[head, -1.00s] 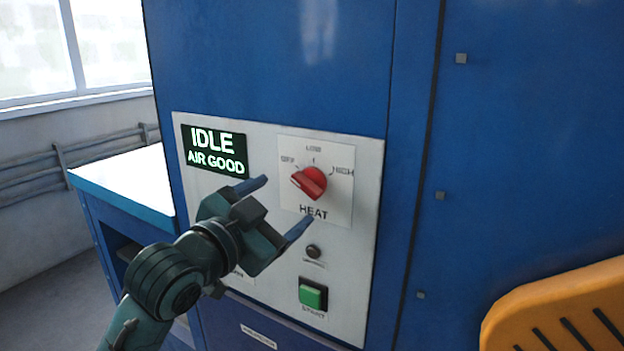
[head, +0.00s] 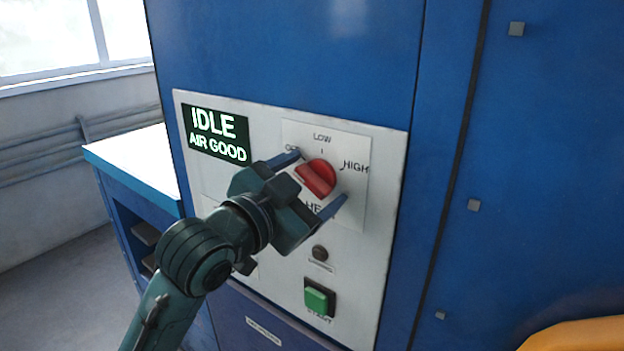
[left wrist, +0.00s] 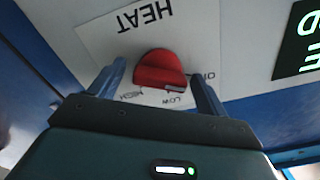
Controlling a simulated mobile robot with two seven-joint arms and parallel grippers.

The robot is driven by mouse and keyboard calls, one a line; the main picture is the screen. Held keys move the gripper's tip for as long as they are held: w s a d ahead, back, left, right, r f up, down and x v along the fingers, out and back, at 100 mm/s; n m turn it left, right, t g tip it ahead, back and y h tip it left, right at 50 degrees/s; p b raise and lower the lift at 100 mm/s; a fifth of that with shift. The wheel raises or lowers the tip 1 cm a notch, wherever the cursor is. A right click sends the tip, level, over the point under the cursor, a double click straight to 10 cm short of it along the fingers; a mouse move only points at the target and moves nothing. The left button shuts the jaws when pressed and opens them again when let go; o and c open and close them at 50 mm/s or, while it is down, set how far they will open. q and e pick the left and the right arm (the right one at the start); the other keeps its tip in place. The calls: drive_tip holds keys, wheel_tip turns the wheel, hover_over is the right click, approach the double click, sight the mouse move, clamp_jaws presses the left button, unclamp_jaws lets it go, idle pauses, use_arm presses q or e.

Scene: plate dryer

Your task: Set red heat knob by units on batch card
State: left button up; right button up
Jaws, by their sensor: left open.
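The red heat knob (head: 316,178) sits on a white plate marked OFF, LOW and HIGH, with HEAT partly hidden below it. Its grip slants from upper left to lower right, and its marked end seems to lie on the OFF side. My left gripper (head: 311,180) is open, with its fingertips on either side of the knob. In the left wrist view, the knob (left wrist: 160,70) lies between the spread fingers (left wrist: 160,82), with gaps on both sides. My right gripper and the batch card are not in view.
A display (head: 216,134) reads IDLE, AIR GOOD. Below the knob are a small dark button (head: 320,253) and a green START button (head: 317,298). A blue bench with a white top (head: 135,165) stands at left. An orange part (head: 580,338) shows at lower right.

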use_arm(q)
drive_tip(key=shift+c, duration=0.4)
drive_tip(key=c, duration=0.9)
drive_tip(key=shift+m, duration=0.3)
drive_tip(key=m, duration=1.1)
